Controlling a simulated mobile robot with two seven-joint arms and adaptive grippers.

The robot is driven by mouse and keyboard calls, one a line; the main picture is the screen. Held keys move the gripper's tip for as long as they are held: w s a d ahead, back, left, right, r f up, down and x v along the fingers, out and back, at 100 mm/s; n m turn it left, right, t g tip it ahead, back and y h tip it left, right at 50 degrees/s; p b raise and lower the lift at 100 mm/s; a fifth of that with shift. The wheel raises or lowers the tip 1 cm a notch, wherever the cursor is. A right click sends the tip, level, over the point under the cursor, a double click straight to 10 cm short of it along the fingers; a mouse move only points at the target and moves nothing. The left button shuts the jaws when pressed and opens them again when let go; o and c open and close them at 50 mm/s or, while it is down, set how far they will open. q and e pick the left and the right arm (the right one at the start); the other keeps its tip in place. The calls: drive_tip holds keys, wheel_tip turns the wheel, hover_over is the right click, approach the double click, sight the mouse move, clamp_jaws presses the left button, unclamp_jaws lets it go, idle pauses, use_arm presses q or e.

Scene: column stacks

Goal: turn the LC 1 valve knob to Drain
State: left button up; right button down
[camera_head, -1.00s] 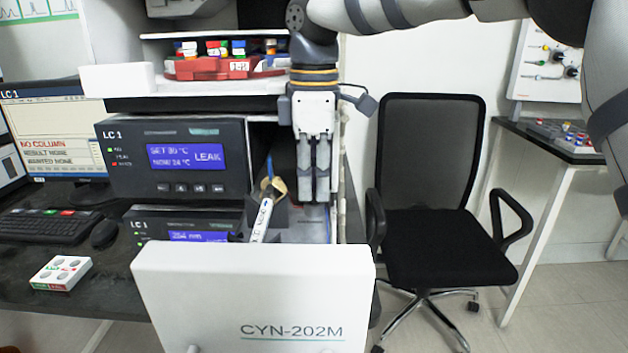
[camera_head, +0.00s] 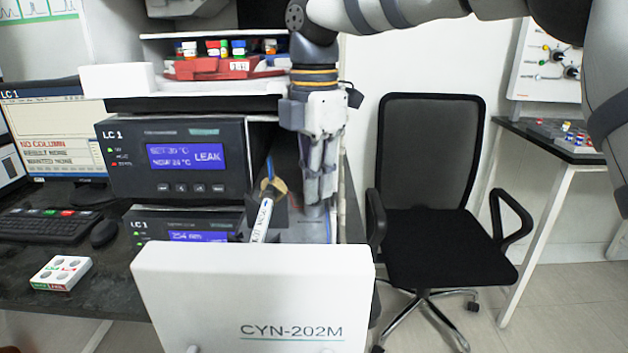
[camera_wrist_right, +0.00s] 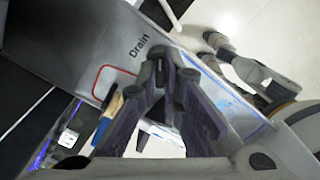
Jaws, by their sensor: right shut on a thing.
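My right gripper (camera_head: 321,198) points down beside the LC 1 stack in the head view, right of the upper LC 1 unit (camera_head: 172,158), whose blue display reads LEAK. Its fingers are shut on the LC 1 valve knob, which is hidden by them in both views. In the wrist view the closed fingertips (camera_wrist_right: 172,65) lie beside a grey panel (camera_wrist_right: 68,42) with the printed word Drain (camera_wrist_right: 140,45) and a red-outlined box (camera_wrist_right: 108,82) next to it. I cannot read the knob's pointing direction. My left gripper is not in view.
A white column (camera_head: 261,222) with a blue-tipped tool behind it stands left of the gripper. A white CYN-202M box (camera_head: 250,295) is in front. A monitor (camera_head: 55,130) and keyboard (camera_head: 48,225) are at left; a black chair (camera_head: 440,230) is at right.

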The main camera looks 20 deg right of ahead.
idle(0.5)
drive_tip(key=c, duration=1.7)
unclamp_jaws()
wheel_tip(320, 180, up, 12)
